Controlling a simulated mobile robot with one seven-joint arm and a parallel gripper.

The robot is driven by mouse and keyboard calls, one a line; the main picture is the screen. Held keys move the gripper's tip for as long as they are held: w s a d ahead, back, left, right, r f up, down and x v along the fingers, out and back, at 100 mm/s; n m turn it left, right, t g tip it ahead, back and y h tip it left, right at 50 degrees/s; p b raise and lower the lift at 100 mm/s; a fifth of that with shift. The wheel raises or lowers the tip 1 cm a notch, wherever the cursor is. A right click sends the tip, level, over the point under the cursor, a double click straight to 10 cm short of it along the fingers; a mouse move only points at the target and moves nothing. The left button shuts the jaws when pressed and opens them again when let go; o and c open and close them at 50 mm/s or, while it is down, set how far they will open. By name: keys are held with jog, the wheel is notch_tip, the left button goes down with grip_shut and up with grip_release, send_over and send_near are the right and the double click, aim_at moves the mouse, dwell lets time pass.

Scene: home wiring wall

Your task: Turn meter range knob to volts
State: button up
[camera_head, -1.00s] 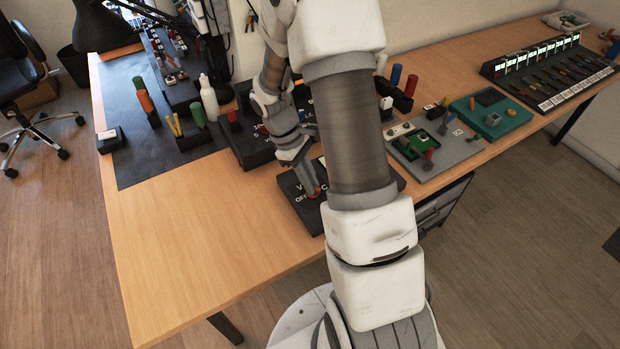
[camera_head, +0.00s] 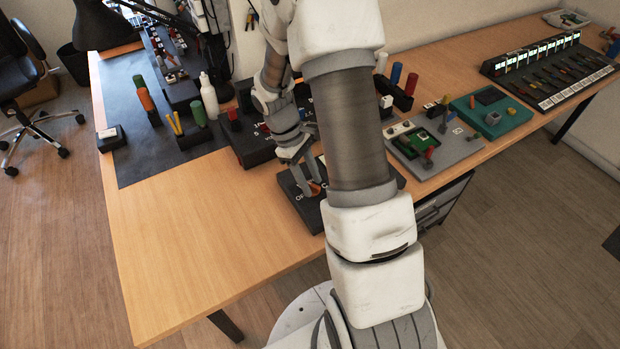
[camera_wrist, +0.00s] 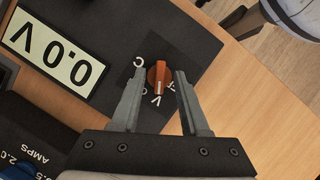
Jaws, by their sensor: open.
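The orange-brown range knob (camera_wrist: 159,76) sits on the black meter panel (camera_wrist: 198,44) in the wrist view, with white letters around it, among them a V on the side toward my gripper. The meter's display (camera_wrist: 52,50) reads 0.0 V. My gripper (camera_wrist: 159,80) is open, with one finger on each side of the knob and a visible gap to each finger. My arm hides part of the panel.
A black box marked AMPS (camera_wrist: 30,135) lies beside the meter in the wrist view. A grey board (camera_head: 450,148) and a green board (camera_head: 490,118) stand to the right. The wooden table (camera_head: 190,240) is clear at the front left.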

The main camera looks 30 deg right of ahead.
jog(key=p+v, duration=0.3)
jog(key=v, duration=1.4)
jog(key=shift+r, duration=0.25)
jog(key=s+a+r+m+t+y+p, duration=0.1)
jog(key=s+a+r+m+t+p, duration=0.1)
jog(key=s+r, duration=0.6)
jog(key=s+a+r+m+t+y+p, duration=0.1)
jog(key=s+a+r+m+t+p, duration=0.1)
jog(key=s+a+r+m+t, duration=0.2)
jog(key=shift+s+a+r+t, duration=0.7)
jog(key=shift+s+r+t, duration=1)
jog(key=shift+s+r, duration=1.45)
jog(key=shift+s+d+f+m, duration=0.15)
jog(key=shift+s+f+m, duration=0.15)
jog(key=shift+s+f, duration=0.05)
